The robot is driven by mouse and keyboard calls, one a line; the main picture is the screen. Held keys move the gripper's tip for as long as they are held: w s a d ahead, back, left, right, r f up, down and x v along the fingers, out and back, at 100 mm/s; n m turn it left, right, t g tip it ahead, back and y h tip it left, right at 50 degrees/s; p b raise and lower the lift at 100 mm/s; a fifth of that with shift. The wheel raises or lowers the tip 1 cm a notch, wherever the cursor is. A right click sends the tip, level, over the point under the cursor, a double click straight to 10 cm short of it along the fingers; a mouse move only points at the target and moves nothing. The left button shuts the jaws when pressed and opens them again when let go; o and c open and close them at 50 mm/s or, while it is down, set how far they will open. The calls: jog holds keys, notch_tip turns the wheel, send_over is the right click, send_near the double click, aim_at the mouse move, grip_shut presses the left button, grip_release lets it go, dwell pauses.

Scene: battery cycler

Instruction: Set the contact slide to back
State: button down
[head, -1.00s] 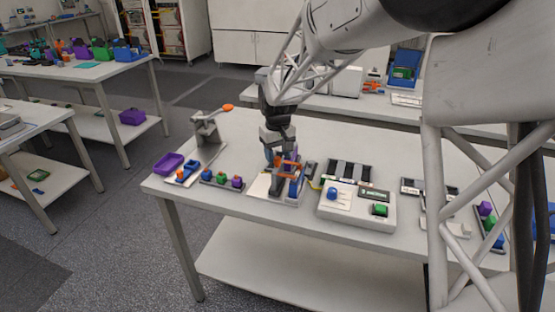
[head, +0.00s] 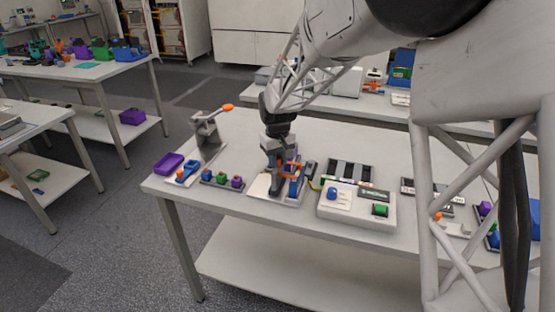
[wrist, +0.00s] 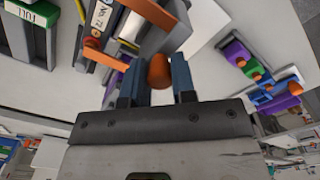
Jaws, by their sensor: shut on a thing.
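The contact fixture (head: 259,187) stands near the front edge of the bench, with a pale base and orange and blue parts. In the wrist view, a rounded orange knob (wrist: 158,70) sits between the two blue fingers of my gripper (wrist: 160,85). I take it for the handle of the contact slide. My gripper is shut on it, though slim gaps seem to show beside it. In the head view my gripper (head: 272,186) reaches down into the fixture and hides part of it. The slide's track and its exact position cannot be made out.
A white cycler box (head: 352,213) with blue and green buttons stands close on the right. A rack of small coloured parts (head: 222,181) and a lever press (head: 207,135) with an orange knob stand on the left. An orange arm (wrist: 98,52) lies close to my fingers.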

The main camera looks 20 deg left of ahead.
jog(key=shift+a, duration=2.75)
jog(key=c, duration=1)
grip_release()
jog(key=shift+o, duration=0.3)
notch_tip(320, 180, up, 8)
